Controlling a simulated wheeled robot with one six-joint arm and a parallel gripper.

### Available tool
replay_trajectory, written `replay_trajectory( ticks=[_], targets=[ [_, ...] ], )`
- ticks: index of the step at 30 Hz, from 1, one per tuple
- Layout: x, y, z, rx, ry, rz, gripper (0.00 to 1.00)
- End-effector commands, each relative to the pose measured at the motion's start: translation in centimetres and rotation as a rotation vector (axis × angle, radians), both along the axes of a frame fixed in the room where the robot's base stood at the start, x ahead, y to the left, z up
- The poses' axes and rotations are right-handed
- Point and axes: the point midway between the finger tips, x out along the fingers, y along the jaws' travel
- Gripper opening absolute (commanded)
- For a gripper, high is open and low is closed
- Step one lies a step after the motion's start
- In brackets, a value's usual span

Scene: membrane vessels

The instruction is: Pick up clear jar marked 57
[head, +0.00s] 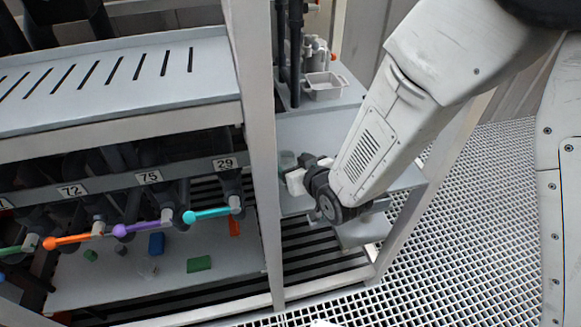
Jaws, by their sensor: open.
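My gripper (297,173) is at the left end of my arm, over the grey shelf right of the upright post. It is open, and nothing shows held between its fingers. The fingertips are small and partly hidden by the wrist, so I cannot tell whether they touch the vessel.
A pale upright post (257,150) stands left of my gripper. A white tray (323,88) sits higher behind it. Left are valves with coloured handles, including a cyan handle (212,214), above a lower shelf with a green block (199,264) and a blue block (156,243). Grating floor (470,220) is clear at right.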

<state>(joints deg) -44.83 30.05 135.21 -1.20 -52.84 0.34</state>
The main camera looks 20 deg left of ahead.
Motion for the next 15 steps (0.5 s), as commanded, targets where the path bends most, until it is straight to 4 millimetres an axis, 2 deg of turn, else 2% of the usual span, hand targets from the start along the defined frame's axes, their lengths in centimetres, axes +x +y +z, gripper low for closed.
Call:
replay_trajectory(
  ticks=[7, 15],
  targets=[
    [2.4, 2.5, -1.4, -0.001, 0.000, -0.001, 0.68],
    [3.1, 3.1, -1.7, 0.000, 0.000, -0.002, 0.68]
  ],
)
